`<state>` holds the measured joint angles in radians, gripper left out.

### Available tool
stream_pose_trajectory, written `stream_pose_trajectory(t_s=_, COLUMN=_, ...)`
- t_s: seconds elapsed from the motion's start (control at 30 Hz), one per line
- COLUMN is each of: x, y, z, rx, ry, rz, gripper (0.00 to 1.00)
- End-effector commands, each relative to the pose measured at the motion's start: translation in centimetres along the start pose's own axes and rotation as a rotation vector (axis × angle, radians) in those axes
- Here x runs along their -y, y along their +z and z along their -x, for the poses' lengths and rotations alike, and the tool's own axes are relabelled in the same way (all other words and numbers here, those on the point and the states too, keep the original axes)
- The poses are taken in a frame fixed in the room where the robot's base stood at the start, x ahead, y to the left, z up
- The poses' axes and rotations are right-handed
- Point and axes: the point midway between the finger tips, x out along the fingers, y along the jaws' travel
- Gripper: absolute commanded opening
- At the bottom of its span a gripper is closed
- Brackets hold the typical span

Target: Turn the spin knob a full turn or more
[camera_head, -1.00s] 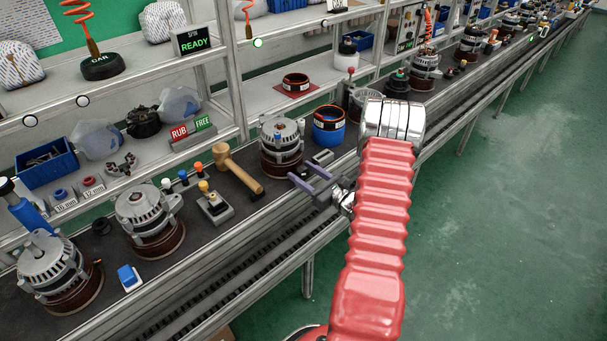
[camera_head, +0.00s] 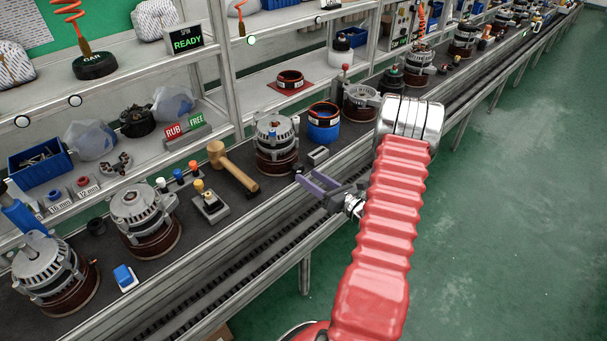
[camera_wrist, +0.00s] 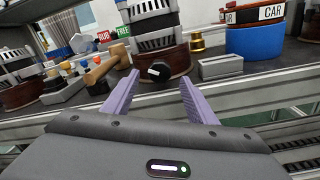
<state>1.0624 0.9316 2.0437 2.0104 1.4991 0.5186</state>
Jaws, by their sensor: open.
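A black knob with a white mark (camera_wrist: 158,72) sits low on the front of an alternator, at its brown base, in the wrist view. In the head view my gripper (camera_head: 316,184) hangs at the front edge of the line, just right of the alternator.
A wooden mallet (camera_head: 234,167) lies left of the alternator. A blue-based ring stack (camera_head: 323,126) and a small grey block (camera_head: 318,156) stand to its right. Green floor (camera_head: 500,200) is open in front of the line.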

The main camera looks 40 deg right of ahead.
Motion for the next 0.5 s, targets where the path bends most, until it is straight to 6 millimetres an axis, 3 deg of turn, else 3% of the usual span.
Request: stream_pose_trajectory(t_s=0.5, x=0.1, y=0.0, z=7.4, rx=0.001, ry=-0.003, rz=0.0, gripper=0.52)
